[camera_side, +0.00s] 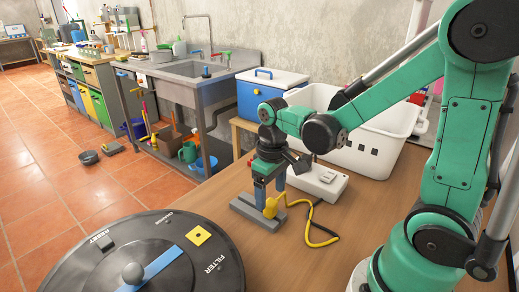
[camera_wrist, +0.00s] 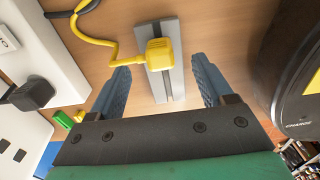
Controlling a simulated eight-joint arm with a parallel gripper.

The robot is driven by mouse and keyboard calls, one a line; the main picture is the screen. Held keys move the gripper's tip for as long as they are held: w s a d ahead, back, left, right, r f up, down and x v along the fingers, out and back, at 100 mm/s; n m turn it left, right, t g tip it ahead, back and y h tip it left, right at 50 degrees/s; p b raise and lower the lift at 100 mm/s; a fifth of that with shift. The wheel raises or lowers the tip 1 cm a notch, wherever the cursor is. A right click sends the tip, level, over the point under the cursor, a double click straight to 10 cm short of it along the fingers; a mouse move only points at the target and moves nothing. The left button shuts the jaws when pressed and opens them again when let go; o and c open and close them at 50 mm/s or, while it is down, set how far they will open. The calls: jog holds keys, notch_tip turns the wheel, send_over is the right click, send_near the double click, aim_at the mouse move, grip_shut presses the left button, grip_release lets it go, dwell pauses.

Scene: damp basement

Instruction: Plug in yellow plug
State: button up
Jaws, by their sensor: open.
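The yellow plug (camera_side: 270,208) sits on a grey grooved block (camera_side: 243,207) on the table, with a yellow cord curling off to the right. My gripper (camera_side: 268,190) points down over the block, close around the plug. In the wrist view the plug (camera_wrist: 159,54) lies between the two blue fingers of my gripper (camera_wrist: 161,66). The fingers are apart, with a visible gap on each side of the plug. A white power strip (camera_side: 318,181) lies behind the gripper. It also shows in the wrist view (camera_wrist: 35,45), where a black plug (camera_wrist: 32,95) is at it.
A big round dark machine (camera_side: 185,270) marked RESET and FILTER stands in the foreground; its dark side (camera_wrist: 290,90) is right of the fingers in the wrist view. A white basket (camera_side: 375,155) and a blue and white box (camera_side: 265,95) stand behind.

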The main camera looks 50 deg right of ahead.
aim_at(271, 201)
jog(key=shift+f, duration=1.8)
grip_shut()
